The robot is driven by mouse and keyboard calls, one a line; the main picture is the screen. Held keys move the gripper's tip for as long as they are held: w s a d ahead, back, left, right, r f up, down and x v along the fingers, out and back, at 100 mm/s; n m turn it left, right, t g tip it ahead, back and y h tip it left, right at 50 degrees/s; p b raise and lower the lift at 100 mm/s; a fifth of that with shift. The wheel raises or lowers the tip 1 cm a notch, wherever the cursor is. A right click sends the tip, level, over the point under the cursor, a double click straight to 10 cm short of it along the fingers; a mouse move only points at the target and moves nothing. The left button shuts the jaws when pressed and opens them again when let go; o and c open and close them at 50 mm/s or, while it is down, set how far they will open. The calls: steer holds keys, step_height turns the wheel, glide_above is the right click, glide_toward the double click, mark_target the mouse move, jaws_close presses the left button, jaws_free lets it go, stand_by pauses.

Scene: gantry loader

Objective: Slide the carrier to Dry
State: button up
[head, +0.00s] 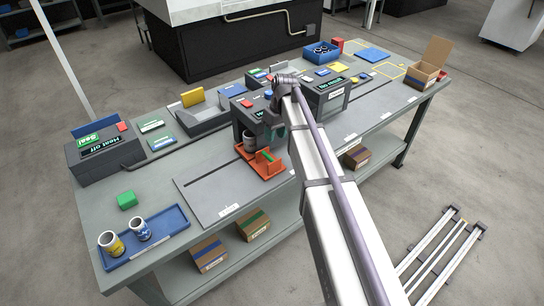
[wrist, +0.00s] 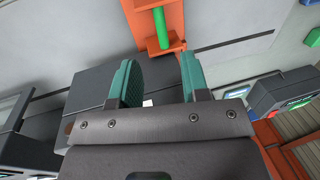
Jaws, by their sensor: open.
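The orange carrier (head: 268,168) with a green upright handle sits on the grey slotted track plate (head: 215,200), in front of a dark station box (head: 240,118). A grey cylindrical part (head: 249,144) stands at its left back. In the wrist view the carrier (wrist: 162,46) and green handle (wrist: 160,27) are at the top, beyond my fingertips. My gripper (wrist: 158,75) is open, its two teal fingers apart with nothing held between them. In the head view my gripper (head: 273,128) is above and behind the carrier, partly hidden by my arm. I cannot read which label marks Dry.
A second dark station box (head: 326,97) with a green display stands to the right. A "Heat off" machine (head: 104,153) is at the left. A blue tray (head: 168,232) with two cups and a green block (head: 127,200) lie front left. An open cardboard box (head: 428,68) is far right.

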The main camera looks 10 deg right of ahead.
mark_target(259, 153)
steer(key=f+b, duration=0.2)
steer(key=f, duration=0.1)
steer(key=a+f+b, duration=0.1)
steer(key=f+b, duration=0.5)
steer(key=shift+s+a+f, duration=0.25)
steer(key=shift+s+a, duration=0.1)
steer(key=shift+r, duration=0.15)
steer(key=shift+c, duration=0.4)
jaws_close()
